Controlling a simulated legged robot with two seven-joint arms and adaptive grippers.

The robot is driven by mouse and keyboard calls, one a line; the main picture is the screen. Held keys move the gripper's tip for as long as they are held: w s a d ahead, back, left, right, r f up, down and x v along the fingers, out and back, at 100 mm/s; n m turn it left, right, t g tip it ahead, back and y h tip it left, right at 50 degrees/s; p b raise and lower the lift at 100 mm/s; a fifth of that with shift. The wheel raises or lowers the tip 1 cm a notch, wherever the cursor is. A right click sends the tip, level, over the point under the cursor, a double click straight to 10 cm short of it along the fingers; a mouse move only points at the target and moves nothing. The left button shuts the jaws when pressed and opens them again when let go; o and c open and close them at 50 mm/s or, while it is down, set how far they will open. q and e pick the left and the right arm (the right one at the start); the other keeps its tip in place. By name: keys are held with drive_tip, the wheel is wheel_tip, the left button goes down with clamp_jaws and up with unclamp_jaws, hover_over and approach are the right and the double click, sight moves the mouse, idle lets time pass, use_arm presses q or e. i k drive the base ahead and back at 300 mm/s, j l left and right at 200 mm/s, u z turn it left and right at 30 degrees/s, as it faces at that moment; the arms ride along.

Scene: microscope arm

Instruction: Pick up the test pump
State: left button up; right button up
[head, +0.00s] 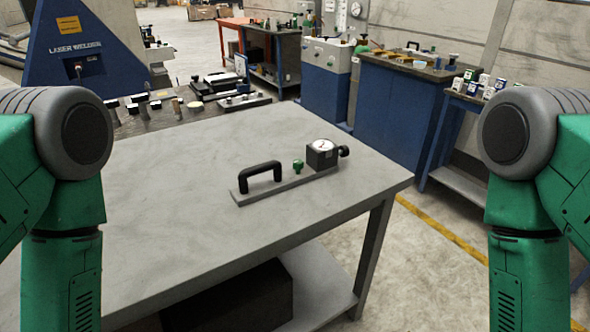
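The test pump (287,184) lies on the grey table (180,232), towards its right end. It has a flat grey base bar, a black arched handle (260,177) at its left end, a small green knob (298,166) in the middle, and a black block with a round white dial (322,147) at its right end. A black knob sticks out from the right of the dial block. Only my green upper arms show at the left and right edges, both clear of the pump. Neither gripper is in view.
The tabletop around the pump is clear. A dark box (235,300) sits on the lower shelf. A blue laser welder (80,55) stands at the back left, and blue cabinets (395,110) stand behind on the right.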

sight(322, 156)
drive_tip(key=u, duration=0.25)
drive_tip(key=i+l+u, duration=0.15)
drive_tip(key=l+u, duration=0.2)
drive_tip(key=i+l+u, duration=0.1)
drive_tip(key=l+u, duration=0.85)
drive_tip(key=l, duration=2.35)
